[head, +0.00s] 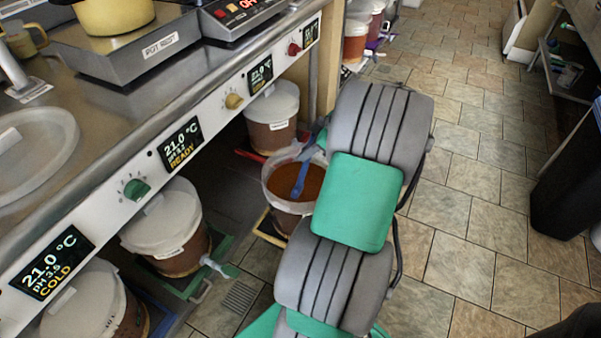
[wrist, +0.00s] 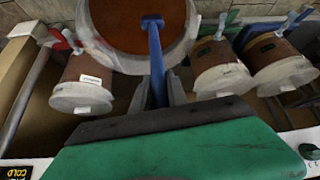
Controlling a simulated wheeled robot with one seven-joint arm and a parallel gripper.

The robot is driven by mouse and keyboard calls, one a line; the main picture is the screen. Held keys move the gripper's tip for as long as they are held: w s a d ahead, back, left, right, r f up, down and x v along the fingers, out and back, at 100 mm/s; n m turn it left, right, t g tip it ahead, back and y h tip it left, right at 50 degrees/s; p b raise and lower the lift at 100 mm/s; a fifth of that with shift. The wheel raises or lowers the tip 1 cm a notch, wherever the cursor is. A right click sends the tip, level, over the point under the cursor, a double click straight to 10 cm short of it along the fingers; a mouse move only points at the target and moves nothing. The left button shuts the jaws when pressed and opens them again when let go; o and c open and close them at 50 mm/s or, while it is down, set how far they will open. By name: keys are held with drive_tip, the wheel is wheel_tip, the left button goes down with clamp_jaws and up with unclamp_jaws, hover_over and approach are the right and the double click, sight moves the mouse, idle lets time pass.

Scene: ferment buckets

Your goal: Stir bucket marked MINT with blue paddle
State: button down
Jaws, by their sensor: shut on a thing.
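An open white bucket (head: 283,207) holds red-brown liquid and stands on a yellow-edged tray under the counter. A blue paddle (head: 300,180) slants into this bucket, its lower end at the liquid. In the wrist view, my gripper (wrist: 158,95) is shut on the shaft of the blue paddle (wrist: 156,55), with the open bucket (wrist: 193,20) beyond it. My arm hides the gripper and part of the bucket in the head view. No readable MINT marking shows on the open bucket.
Lidded buckets stand beside it: one behind (head: 271,112), one nearer (head: 168,228) on a green tray, and one at front left (head: 95,300). The counter edge (head: 150,140) with knobs and displays overhangs them.

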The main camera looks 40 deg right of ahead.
wheel_tip(320, 180, up, 14)
drive_tip(key=p, duration=1)
drive_tip(key=shift+p, duration=0.4)
drive_tip(key=shift+f, duration=0.1)
idle(0.3)
wheel_tip(320, 180, up, 4)
drive_tip(key=p, duration=0.3)
idle(0.7)
